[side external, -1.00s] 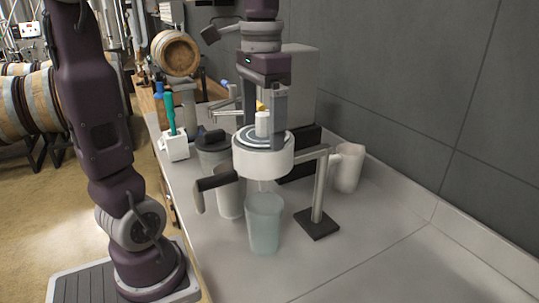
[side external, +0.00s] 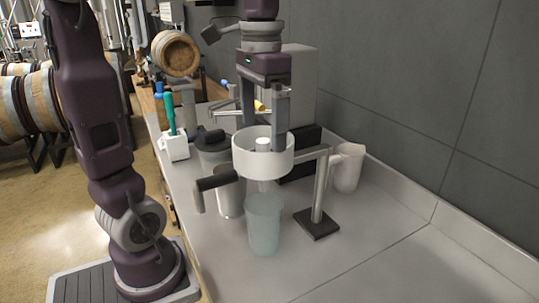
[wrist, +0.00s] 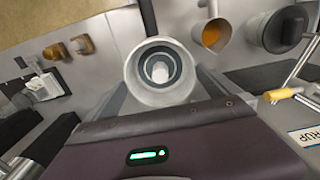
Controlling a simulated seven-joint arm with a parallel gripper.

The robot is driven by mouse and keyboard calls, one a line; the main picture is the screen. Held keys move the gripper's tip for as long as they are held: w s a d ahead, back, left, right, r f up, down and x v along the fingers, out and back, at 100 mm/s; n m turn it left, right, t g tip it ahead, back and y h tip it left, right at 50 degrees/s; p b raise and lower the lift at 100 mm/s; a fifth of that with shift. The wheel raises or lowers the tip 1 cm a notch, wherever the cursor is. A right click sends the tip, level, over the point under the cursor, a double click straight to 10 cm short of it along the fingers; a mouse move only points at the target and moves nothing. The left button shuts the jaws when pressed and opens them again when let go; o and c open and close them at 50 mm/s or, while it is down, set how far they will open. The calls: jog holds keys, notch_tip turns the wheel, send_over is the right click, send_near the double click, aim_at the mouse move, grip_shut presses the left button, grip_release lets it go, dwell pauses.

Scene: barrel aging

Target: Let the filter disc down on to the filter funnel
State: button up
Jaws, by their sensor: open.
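The filter disc's white knob (side external: 263,144) shows inside the funnel in the side view, below rim level. The wrist view shows the disc (wrist: 160,68) as grey rings around the pale knob, inside the funnel's rim (wrist: 135,87). The disc looks roughly level; its lower contact is hidden. My gripper (side external: 265,128) is open over the funnel, its fingers apart on either side above the knob and not touching it.
The stand's post (side external: 320,190) and arm are right of the funnel. A white jug (side external: 348,167) is near the wall. The counter at front right is clear.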

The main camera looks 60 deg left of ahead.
dwell(0.3)
notch_tip(320, 180, up, 7)
dwell(0.6)
notch_tip(320, 180, down, 7)
jog(key=shift+f, duration=0.1)
dwell(0.3)
jog(key=shift+r, duration=0.2)
